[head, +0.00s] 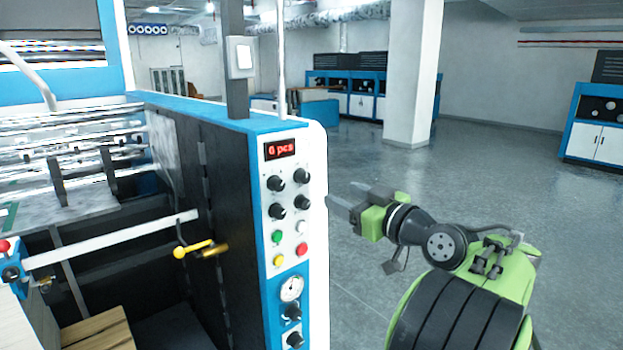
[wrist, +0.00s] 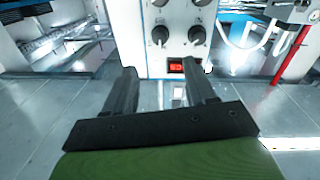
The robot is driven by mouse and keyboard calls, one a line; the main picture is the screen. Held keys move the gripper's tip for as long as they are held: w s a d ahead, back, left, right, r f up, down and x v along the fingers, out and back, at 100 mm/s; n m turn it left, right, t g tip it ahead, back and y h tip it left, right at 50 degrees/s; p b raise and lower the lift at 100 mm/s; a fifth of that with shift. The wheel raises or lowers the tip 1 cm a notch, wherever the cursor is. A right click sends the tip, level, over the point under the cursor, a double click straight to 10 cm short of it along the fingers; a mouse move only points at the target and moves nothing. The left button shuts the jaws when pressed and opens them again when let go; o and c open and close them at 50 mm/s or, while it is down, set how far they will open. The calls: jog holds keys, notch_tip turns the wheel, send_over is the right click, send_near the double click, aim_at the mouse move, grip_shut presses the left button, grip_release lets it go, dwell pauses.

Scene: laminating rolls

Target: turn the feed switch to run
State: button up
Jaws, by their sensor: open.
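The machine's control panel (head: 313,245) faces right in the head view. It carries a red display (head: 281,149) reading "0 pcs" and several black knobs, among them an upper left knob (head: 276,183) and an upper right knob (head: 303,175). No label legible here shows which one is the feed switch. My gripper (head: 342,195) is open and empty, right of the panel and apart from it. In the wrist view the panel appears upside down, with the display (wrist: 176,67) between the fingers (wrist: 160,75) and two knobs (wrist: 159,36) beyond them.
Below the knobs are green (head: 277,237), white, yellow and red buttons, a gauge (head: 291,288) and two lower knobs (head: 291,311). A yellow-knobbed lever (head: 180,252) sticks out left of the panel. Open grey floor (head: 480,180) lies right; a white pillar (head: 409,75) stands behind.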

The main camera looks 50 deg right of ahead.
aim_at(307, 178)
jog(key=p+x, duration=0.2)
jog(key=x, duration=0.9)
jog(key=shift+w+d, duration=0.1)
jog(key=shift+w, duration=0.15)
jog(key=shift+f, duration=0.1)
grip_shut()
jog(key=shift+m+p, duration=0.3)
jog(key=shift+m, duration=0.1)
jog(key=m+p, duration=0.2)
jog(key=m, duration=0.3)
jog(key=shift+r, duration=0.2)
jog(key=m+p, duration=0.3)
jog(key=m, duration=0.2)
jog(key=shift+m+g+y+p, duration=0.3)
jog(key=shift+y+p, duration=0.1)
jog(key=shift+f, duration=0.1)
